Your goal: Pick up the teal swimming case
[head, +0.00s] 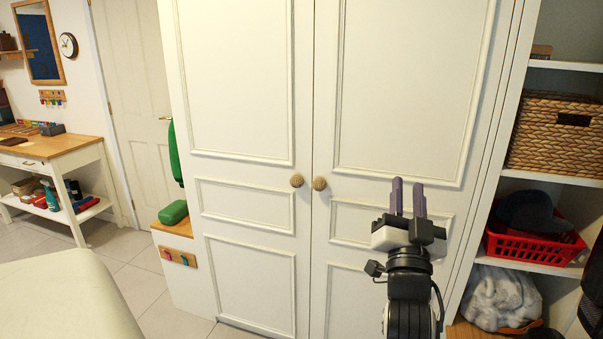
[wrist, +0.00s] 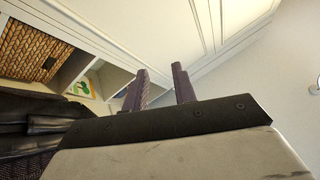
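A rounded green case (head: 173,212) lies on a small wooden-topped bench (head: 180,229) left of the white cupboard in the head view. It is the closest match to a teal swimming case, though it looks more green than teal. My gripper (head: 407,184) is up in front of the right cupboard door, far to the right of the case. Its two purple fingers stand apart with nothing between them. They also show in the wrist view (wrist: 158,72), pointing toward white panelling; the case is not visible there.
The white cupboard (head: 258,180) fills the middle. Open shelves on the right hold a wicker basket (head: 555,138) and a red basket (head: 535,250). A pale rounded surface (head: 65,300) is at lower left. A wooden-topped table (head: 50,147) stands far left. Tiled floor between is clear.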

